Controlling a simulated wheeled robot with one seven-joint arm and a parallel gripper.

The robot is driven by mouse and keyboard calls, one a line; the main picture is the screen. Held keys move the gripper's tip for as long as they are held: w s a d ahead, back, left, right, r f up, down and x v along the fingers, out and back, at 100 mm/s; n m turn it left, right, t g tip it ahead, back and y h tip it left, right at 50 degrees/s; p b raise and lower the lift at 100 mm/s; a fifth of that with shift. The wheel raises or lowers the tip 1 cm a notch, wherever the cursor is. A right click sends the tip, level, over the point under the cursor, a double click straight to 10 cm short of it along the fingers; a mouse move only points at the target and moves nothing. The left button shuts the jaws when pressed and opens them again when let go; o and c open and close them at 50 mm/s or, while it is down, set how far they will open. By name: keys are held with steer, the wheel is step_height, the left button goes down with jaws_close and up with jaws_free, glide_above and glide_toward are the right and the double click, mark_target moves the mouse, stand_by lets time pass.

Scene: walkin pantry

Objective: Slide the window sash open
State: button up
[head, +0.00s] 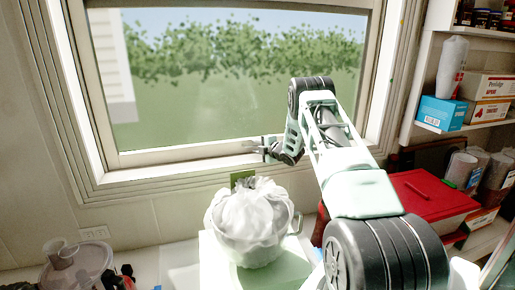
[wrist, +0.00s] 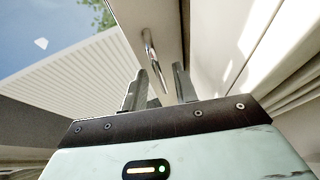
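The window sash (head: 185,152) has a pale frame around clear glass, and its bottom rail runs across the middle of the head view. My gripper (head: 262,149) is at this bottom rail, right of its middle. In the wrist view a shiny metal bar handle (wrist: 153,52) stands on the pale sash frame (wrist: 128,50). The fingers of my gripper (wrist: 159,84) are apart, with a gap between them. The handle lies just ahead of this gap, and I see no grip on it. Contact between fingers and handle cannot be told.
A red box (head: 430,198) and shelves with a blue box (head: 441,113) are on the right. Cups in a clear container (head: 78,262) are at lower left. The sill left of my gripper is clear.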

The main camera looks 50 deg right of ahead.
jaws_close()
step_height(320, 180, up, 14)
steer(key=p, duration=0.5)
steer(key=shift+r+p, duration=0.15)
steer(key=shift+p, duration=0.15)
jaws_free()
steer(key=v, duration=1.7)
steer(key=shift+s+p, duration=0.25)
steer(key=shift+p, duration=0.1)
